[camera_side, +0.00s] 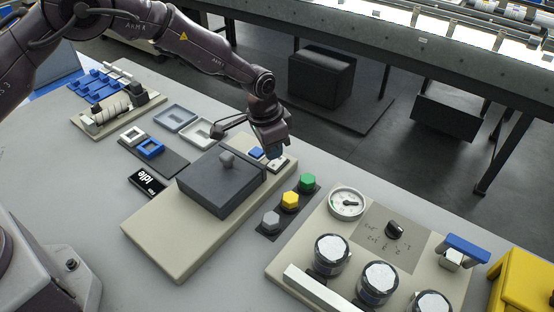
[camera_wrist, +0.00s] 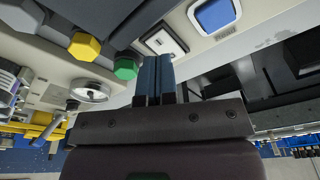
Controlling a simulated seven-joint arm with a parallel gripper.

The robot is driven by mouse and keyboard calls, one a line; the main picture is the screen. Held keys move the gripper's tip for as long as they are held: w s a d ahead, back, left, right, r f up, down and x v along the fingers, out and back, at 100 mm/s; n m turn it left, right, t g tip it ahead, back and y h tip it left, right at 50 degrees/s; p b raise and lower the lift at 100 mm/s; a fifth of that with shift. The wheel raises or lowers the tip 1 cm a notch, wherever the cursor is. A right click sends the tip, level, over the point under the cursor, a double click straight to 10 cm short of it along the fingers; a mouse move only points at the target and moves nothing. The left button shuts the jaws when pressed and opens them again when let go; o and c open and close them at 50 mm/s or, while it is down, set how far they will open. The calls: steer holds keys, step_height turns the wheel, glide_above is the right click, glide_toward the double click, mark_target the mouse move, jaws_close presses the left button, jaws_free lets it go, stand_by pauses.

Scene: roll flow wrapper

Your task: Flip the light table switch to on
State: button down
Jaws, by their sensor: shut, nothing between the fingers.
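A small white-framed switch plate (camera_side: 277,164) sits at the far right end of the beige base, beside a blue square button (camera_side: 256,152). Both also show in the wrist view, the white-framed switch (camera_wrist: 165,42) just beyond my fingertips and the blue button (camera_wrist: 214,15) up and to its right. My gripper (camera_side: 273,153) points down over the switch; its closed blue-grey fingers (camera_wrist: 155,60) are empty. The fingers partly cover the switch, and I cannot tell its position or whether they touch it.
A dark box with a grey knob (camera_side: 220,180) stands on the beige base (camera_side: 150,240). Grey, yellow (camera_side: 290,200) and green (camera_side: 307,182) hexagonal knobs stand just right of it. A panel with a gauge (camera_side: 347,202) and jars lies farther right. The table edge is close behind the switch.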

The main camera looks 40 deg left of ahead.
mark_target(272, 166)
steer(key=shift+r, duration=2.3)
